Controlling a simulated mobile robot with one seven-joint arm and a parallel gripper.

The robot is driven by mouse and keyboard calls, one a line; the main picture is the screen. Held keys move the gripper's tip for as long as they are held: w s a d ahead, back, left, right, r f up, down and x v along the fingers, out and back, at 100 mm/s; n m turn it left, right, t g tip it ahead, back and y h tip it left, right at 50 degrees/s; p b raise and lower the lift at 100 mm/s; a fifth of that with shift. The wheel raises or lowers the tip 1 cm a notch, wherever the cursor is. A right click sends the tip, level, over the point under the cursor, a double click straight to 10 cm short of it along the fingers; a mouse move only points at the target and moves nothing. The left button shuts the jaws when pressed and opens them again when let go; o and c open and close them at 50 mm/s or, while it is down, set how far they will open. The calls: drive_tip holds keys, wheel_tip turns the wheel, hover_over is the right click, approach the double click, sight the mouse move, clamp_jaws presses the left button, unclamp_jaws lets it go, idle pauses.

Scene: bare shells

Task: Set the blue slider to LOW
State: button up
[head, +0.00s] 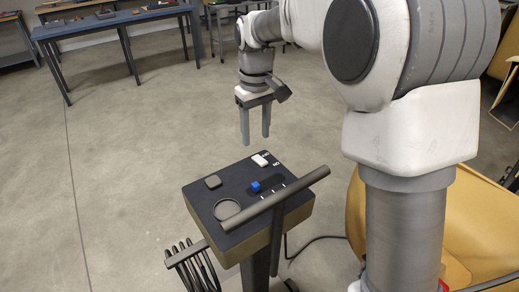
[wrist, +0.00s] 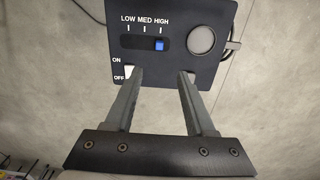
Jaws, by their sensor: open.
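The blue slider (wrist: 159,44) sits in a dark slot at the HIGH end, under the labels LOW, MED and HIGH in the wrist view. In the head view the blue slider (head: 255,186) stands on the dark top of the control box (head: 235,168). My gripper (head: 255,139) is open and empty above the far side of the box. In the wrist view my gripper (wrist: 161,75) has its fingertips below the slot in the picture, apart from the slider.
A grey bar (head: 300,182) runs along the box's near side. Cables (head: 190,265) hang at left. A blue table (head: 110,22) stands far back.

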sight(255, 184)
drive_tip(key=f, duration=0.6)
drive_tip(key=f+b, duration=0.1)
drive_tip(key=f, duration=1.1)
drive_tip(key=shift+w+a+f+b, duration=0.15)
drive_tip(key=shift+w+b, duration=0.2)
drive_tip(key=shift+c, duration=0.2)
clamp_jaws()
idle(0.4)
